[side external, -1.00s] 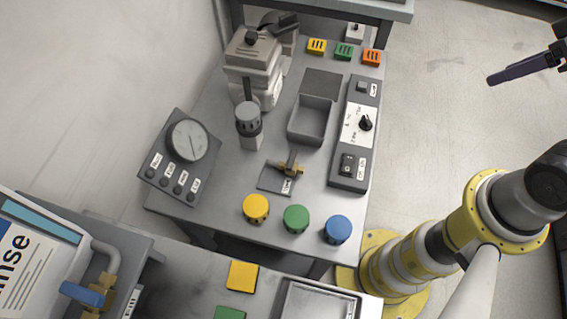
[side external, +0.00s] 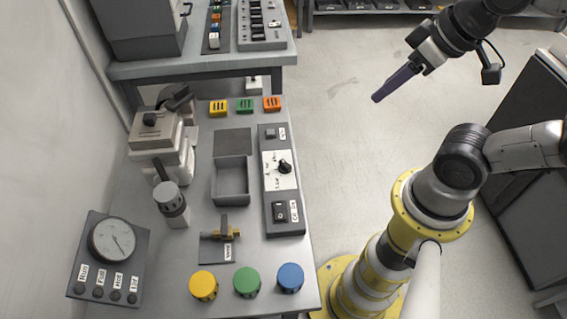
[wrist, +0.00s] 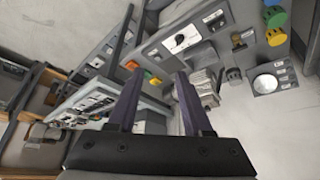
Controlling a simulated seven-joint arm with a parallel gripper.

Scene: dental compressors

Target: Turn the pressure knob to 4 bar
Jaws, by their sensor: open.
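A grey ribbed knob (side external: 168,196) stands upright on a light block on the bench. A black pointer knob (side external: 284,167) sits on a white dial plate on the long grey panel; this plate also shows in the wrist view (wrist: 183,40). I cannot read which knob is for pressure. A round gauge (side external: 112,240) is at the bench's near left; its scale is too small to read. My gripper (side external: 378,97) is in the air right of the bench, well apart from both knobs. In the wrist view its dark purple fingers (wrist: 159,74) are spread with nothing held between them.
Yellow (side external: 204,286), green (side external: 247,282) and blue (side external: 291,278) round knobs line the front edge. A brass valve (side external: 224,231), an open grey tray (side external: 230,182) and a rocker switch (side external: 280,211) are nearby. A second bench (side external: 190,68) stands behind.

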